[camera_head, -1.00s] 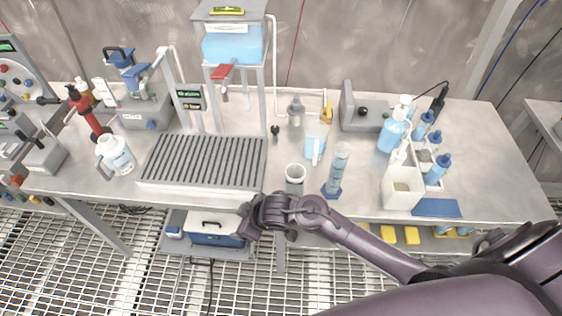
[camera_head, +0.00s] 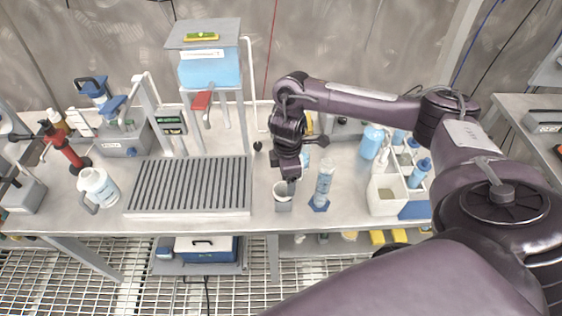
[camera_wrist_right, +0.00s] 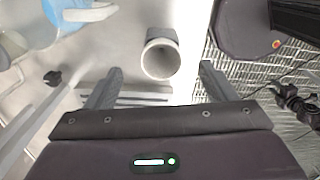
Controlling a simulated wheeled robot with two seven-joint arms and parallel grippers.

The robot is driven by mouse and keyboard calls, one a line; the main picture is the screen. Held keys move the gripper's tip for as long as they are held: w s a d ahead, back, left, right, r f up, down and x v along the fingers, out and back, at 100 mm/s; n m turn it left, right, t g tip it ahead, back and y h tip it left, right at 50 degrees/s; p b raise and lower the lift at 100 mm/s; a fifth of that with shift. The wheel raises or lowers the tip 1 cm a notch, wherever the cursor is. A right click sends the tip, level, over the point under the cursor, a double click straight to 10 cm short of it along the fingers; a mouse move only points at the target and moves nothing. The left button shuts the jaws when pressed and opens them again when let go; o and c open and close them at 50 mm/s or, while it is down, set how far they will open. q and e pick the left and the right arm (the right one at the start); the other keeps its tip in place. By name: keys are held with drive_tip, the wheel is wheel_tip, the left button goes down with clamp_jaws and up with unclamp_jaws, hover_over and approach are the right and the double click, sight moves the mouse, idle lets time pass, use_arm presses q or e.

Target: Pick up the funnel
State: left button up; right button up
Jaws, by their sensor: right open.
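A small grey cup-like vessel (camera_head: 283,205) with an open round top stands near the front edge of the bench. It also shows in the right wrist view (camera_wrist_right: 160,60), seen into its mouth. I cannot tell whether it is the funnel, and no clear cone shape is in sight. My right gripper (camera_head: 291,181) points down just over this vessel. In the right wrist view its open fingers (camera_wrist_right: 161,72) are to either side of the vessel's mouth, with nothing visibly held. My right arm hides part of the bench behind. My left gripper is not in view.
A slotted grey rack (camera_head: 190,184) lies left of the vessel. A blue-tinted cylinder (camera_head: 323,187) stands close on its right, and a white box (camera_head: 385,200) is farther right. A jug with blue contents (camera_wrist_right: 62,14) shows in the wrist view. The bench's front edge is near.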

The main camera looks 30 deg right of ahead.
sight(283, 189)
drive_tip(key=shift+a+f, duration=0.1)
drive_tip(key=shift+f, duration=0.5)
drive_tip(key=shift+a+f+p, duration=0.15)
drive_tip(key=shift+f+p, duration=0.2)
drive_tip(key=shift+p, duration=0.15)
drive_tip(key=f, duration=0.2)
drive_tip(key=f+p, duration=0.1)
drive_tip(key=shift+w+a+f, duration=0.1)
drive_tip(key=shift+a+f, duration=0.15)
drive_tip(key=shift+a, duration=0.05)
drive_tip(key=shift+f, duration=0.35)
drive_tip(key=c, duration=1.1)
